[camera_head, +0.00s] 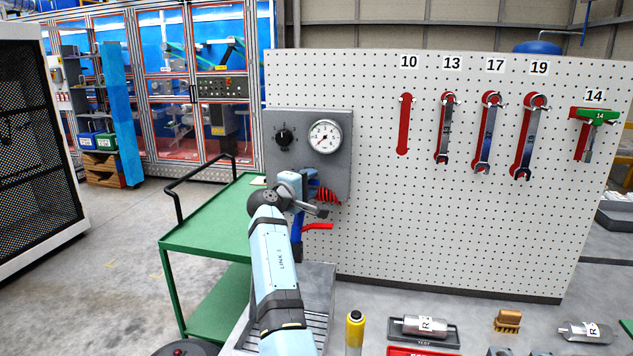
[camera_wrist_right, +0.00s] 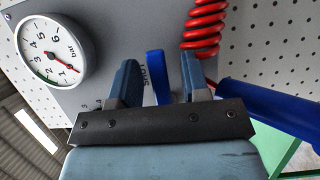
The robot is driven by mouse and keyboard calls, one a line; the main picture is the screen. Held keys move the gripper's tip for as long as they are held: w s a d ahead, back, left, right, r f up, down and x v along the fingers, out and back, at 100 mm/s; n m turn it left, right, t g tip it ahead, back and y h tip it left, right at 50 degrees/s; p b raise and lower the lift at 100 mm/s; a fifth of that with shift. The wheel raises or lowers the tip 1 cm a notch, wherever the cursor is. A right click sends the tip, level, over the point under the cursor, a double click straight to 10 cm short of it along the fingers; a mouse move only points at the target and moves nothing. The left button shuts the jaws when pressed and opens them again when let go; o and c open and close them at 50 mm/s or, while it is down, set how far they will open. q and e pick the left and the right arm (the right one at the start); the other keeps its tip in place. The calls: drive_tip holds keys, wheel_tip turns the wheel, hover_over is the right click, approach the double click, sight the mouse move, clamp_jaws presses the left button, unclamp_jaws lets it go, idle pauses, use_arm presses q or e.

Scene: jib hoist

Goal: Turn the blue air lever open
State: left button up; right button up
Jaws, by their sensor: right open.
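The blue air lever (camera_wrist_right: 154,78), with pale lettering along it, shows in the right wrist view on the grey panel (camera_wrist_right: 100,30). My right gripper (camera_wrist_right: 160,68) is open there, with one finger on each side of the lever and gaps showing between. Whether either finger touches it I cannot tell. In the head view my right gripper (camera_head: 309,184) is at the lower part of the panel, and the lever is mostly hidden there behind it. My left gripper is not in view.
A round pressure gauge (camera_head: 325,136) and a black knob (camera_head: 284,137) are above the gripper. A red coiled hose (camera_wrist_right: 204,28) and a blue handle (camera_wrist_right: 265,108) are close to its right. A green cart (camera_head: 215,222) stands left; wrenches (camera_head: 487,132) hang right.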

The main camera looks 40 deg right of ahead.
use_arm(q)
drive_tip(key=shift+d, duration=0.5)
use_arm(e)
drive_tip(key=shift+w+d, duration=0.1)
drive_tip(key=shift+d, duration=0.2)
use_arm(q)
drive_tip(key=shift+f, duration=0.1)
use_arm(e)
clamp_jaws()
